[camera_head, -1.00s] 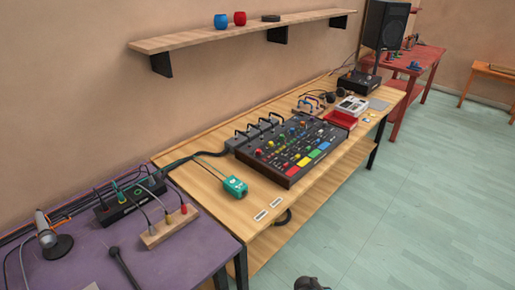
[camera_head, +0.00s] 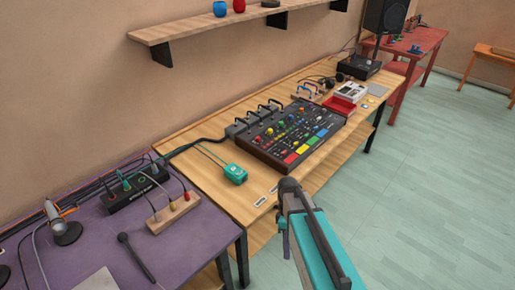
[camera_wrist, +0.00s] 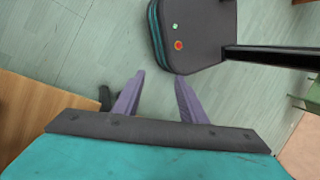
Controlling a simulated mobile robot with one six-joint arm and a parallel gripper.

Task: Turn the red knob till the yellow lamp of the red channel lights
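The dark mixer (camera_head: 262,151) sits on the wooden bench in the head view, with rows of small coloured knobs and a front row of coloured pads. A small red knob (camera_head: 257,140) shows near its left end, by the red pad (camera_head: 290,158). The lamps are too small to tell lit from unlit. My gripper (camera_wrist: 158,78) is open and empty in the wrist view, over the floor. The mixer is not in the wrist view.
A teal box (camera_head: 235,174) with a cable lies left of the mixer. A red tray (camera_head: 340,107) is beyond it. A purple table (camera_head: 195,240) with a microphone (camera_head: 65,226) and a cable block (camera_head: 172,214) stands at left. A shelf (camera_head: 185,34) hangs above. The floor at right is clear.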

